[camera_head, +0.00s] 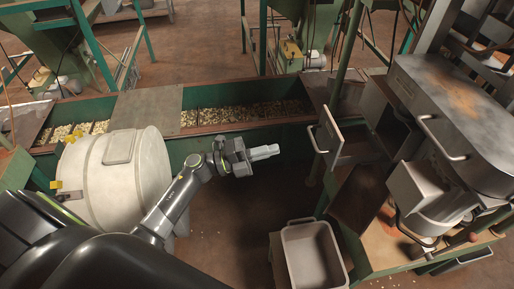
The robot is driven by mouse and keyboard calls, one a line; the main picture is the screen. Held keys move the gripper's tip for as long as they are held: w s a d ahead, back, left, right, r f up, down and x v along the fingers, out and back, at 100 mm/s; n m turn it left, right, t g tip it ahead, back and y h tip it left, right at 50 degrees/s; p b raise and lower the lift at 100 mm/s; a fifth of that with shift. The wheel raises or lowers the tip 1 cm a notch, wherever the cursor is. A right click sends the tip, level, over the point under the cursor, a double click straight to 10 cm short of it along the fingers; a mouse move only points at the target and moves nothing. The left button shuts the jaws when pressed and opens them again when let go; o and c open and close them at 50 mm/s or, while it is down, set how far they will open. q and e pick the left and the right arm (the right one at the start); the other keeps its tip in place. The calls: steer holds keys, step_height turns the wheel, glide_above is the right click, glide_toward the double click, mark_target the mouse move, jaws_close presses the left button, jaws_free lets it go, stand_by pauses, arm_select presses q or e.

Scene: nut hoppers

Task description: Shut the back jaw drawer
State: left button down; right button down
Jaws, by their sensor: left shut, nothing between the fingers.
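A grey metal drawer (331,138) with a bar handle on its front panel sticks out toward the left, below the grey machine's left side. It stands open and appears to be the back jaw drawer. My left gripper (275,151) is shut and empty, pointing right. In the picture it is left of the drawer's front, with a gap between its tips and the handle. I cannot tell how their depths compare. My right gripper is not in view.
A grey machine (460,112) with another handle stands at the right. A pale bin (290,262) stands on the floor below. A white drum (86,185) is at the left. A long green trough (222,131) holding nuts runs behind my gripper. A green post (347,45) rises beside the drawer.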

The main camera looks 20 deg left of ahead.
mark_target(358, 146)
arm_select(q)
steer(key=p+x, duration=0.3)
steer(key=x, duration=0.5)
steer(key=shift+d, duration=0.1)
steer(key=f+b+x, duration=0.1)
steer(key=x, duration=0.4)
steer(key=f+b+x, duration=0.1)
steer(key=b+x, duration=0.1)
steer(key=x, duration=0.4)
steer(key=f+b+x, duration=0.1)
steer(key=b+x, duration=0.1)
steer(key=x, duration=0.4)
steer(key=shift+w+d+f, duration=0.25)
steer(key=shift+w, duration=0.05)
steer(key=shift+w+d+r+b, duration=0.15)
steer(key=shift+w+d+b, duration=0.1)
steer(key=shift+d+b, duration=0.2)
steer(key=shift+a+r, duration=0.1)
steer(key=shift+r, duration=0.1)
